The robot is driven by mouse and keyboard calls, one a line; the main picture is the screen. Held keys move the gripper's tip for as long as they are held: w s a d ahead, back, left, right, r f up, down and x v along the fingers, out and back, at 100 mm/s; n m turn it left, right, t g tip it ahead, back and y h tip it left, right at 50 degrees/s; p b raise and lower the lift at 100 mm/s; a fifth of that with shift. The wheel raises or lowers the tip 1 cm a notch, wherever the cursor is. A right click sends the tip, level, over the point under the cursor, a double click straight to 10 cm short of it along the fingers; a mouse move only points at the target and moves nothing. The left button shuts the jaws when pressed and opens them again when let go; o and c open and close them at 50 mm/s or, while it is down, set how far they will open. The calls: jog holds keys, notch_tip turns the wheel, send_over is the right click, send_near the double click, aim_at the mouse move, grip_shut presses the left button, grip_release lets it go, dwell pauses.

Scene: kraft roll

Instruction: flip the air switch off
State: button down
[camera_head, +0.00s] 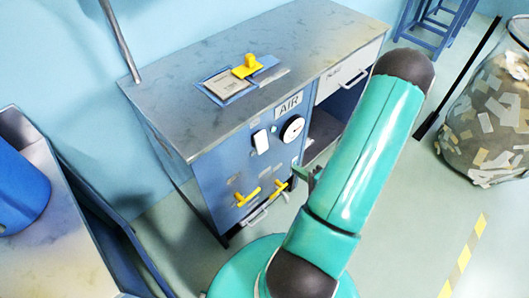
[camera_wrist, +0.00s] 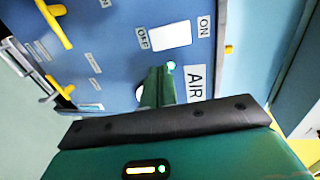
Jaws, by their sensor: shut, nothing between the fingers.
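The air switch (camera_head: 261,141) is a white rocker on the blue front panel of the cabinet, below the tabletop and near the AIR label (camera_head: 289,105). In the wrist view the white rocker (camera_wrist: 171,36) lies between an ON label (camera_wrist: 204,27) and an OFF label (camera_wrist: 143,37). I cannot tell which side is pressed in. A small green light (camera_wrist: 171,65) glows beside it. My gripper (camera_wrist: 160,70) is shut and empty, its green fingertips pointing at the panel just short of the rocker, near the light. In the head view my arm mostly hides the gripper.
A round gauge (camera_head: 292,130) sits right of the switch. Yellow handles (camera_head: 247,197) stick out lower on the panel. A yellow-handled item (camera_head: 246,66) lies on the tabletop (camera_head: 200,118). A bag of scraps (camera_head: 490,120) stands right; a blue bin (camera_head: 18,190) stands left.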

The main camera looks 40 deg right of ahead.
aim_at(264, 148)
jog(key=shift+d, duration=0.1)
jog(key=w+f, duration=0.1)
jog(key=w, duration=0.3)
jog(key=w+f, duration=0.1)
jog(key=w, duration=0.8)
jog(key=shift+w+a+f, duration=0.25)
jog(key=shift+w+f, duration=0.1)
jog(key=shift+f, duration=0.05)
jog(key=shift+w+f+t, duration=0.15)
jog(key=shift+w+t, duration=0.2)
jog(key=shift+t, duration=0.05)
jog(key=shift+s, duration=0.1)
